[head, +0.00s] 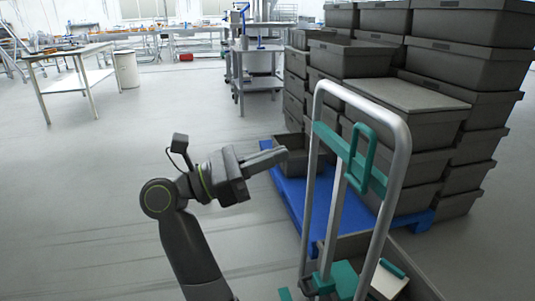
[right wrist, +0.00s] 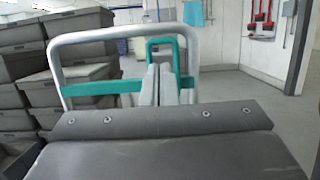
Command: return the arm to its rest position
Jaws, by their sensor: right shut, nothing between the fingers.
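My right gripper (head: 265,160) is in the middle of the head view, stretched to the right with its fingers together and nothing between them. Its arm comes up from the bottom of the picture. In the right wrist view the closed fingers (right wrist: 161,84) point ahead at a hand cart (right wrist: 95,40) with a grey tube frame and green parts. In the head view the cart (head: 400,140) stands just right of the fingertips; I cannot tell the exact gap. My left gripper is not in view.
Stacked grey crates (head: 465,65) stand on a blue pallet (head: 292,192) behind the cart. An open grey crate (head: 420,278) sits low at the cart, with a pale object (head: 388,283) in it. A white table (head: 75,52) stands far left. The floor at left is clear.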

